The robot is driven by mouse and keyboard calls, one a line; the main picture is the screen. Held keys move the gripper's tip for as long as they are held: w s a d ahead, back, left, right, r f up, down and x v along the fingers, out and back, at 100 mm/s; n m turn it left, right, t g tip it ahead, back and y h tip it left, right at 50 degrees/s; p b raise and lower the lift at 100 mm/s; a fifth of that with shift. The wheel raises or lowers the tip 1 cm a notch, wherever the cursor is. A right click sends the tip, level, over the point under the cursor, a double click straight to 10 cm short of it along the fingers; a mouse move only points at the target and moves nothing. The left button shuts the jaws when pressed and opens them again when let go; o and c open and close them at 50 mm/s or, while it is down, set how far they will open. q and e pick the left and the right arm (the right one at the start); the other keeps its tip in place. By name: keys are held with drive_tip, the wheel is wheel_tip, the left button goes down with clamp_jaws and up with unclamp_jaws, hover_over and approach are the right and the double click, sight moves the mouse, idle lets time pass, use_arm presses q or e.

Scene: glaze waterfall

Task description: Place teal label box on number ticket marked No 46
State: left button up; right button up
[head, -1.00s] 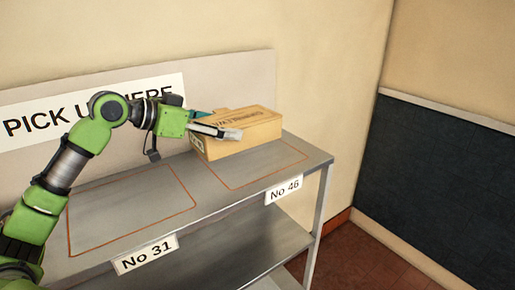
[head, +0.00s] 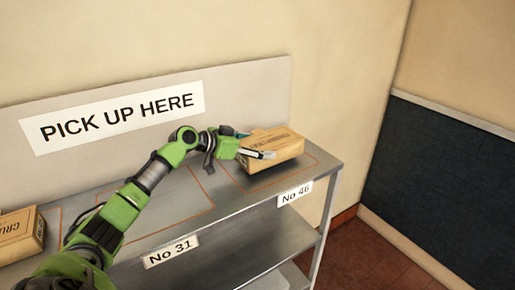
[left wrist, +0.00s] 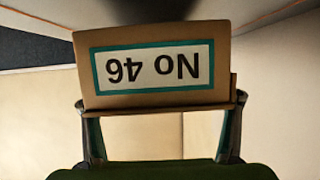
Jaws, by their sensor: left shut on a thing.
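The cardboard box (head: 280,147) is in my left gripper (head: 255,152), over the outlined place at the right end of the metal shelf. In the left wrist view its end (left wrist: 153,97) carries a white label with a teal border reading No 46, upside down. The gripper's two fingers flank the box in that view. A dark shadow lies under the box; I cannot tell whether it touches the shelf. The number ticket No 46 (head: 295,194) is on the shelf's front edge, in front of that place. My right gripper is not in view.
The No 31 ticket (head: 171,251) marks an empty outlined place (head: 165,212) to the left. Another cardboard box (head: 20,237) stands at the far left of the shelf. A PICK UP HERE sign (head: 120,116) is on the back panel.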

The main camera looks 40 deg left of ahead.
use_arm(q)
drive_tip(key=shift+f+p, duration=0.3)
drive_tip(key=shift+f, duration=0.75)
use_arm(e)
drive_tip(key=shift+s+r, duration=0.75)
use_arm(q)
drive_tip(key=shift+f, duration=0.15)
drive_tip(key=o, duration=1.1)
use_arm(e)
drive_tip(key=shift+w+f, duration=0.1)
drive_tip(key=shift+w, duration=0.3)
